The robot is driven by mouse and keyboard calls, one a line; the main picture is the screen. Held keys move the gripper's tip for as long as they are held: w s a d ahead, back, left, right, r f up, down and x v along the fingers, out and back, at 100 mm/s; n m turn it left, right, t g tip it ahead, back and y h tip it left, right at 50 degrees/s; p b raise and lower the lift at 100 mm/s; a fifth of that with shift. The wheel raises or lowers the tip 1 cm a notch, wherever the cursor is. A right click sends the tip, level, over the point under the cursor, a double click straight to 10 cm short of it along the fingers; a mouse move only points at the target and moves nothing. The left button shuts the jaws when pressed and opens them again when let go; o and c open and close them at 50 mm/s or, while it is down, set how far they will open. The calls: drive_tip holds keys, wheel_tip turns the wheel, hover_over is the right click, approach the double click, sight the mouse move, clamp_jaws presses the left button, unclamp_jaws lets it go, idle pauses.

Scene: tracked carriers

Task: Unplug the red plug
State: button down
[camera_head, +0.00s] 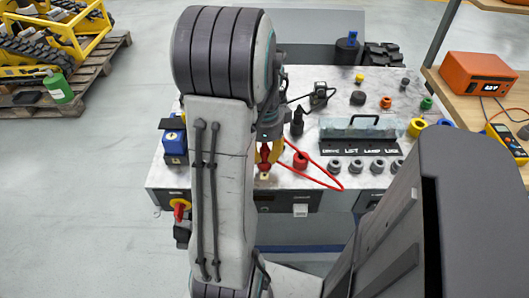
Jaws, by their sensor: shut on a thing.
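The red plug (264,153) is between the yellow fingers of my gripper (266,165), near the front edge of the marble-topped bench (166,178). My gripper is shut on it, partly hidden behind my arm. A red cable (322,178) loops to the right of my gripper over the front edge of the bench.
A blue box (174,142) is left of my arm. A wooden table (460,100) holds an orange device (478,74) and a yellow meter (505,140).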

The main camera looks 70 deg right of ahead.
drive_tip(key=shift+r, duration=0.25)
drive_tip(key=shift+r+p, duration=1.05)
drive_tip(key=shift+p, duration=0.05)
drive_tip(key=shift+r, duration=0.2)
drive_tip(key=shift+r+p, duration=1.6)
drive_tip(key=shift+r, duration=0.1)
drive_tip(key=c, duration=1.6)
unclamp_jaws()
drive_tip(key=shift+c, duration=0.2)
clamp_jaws()
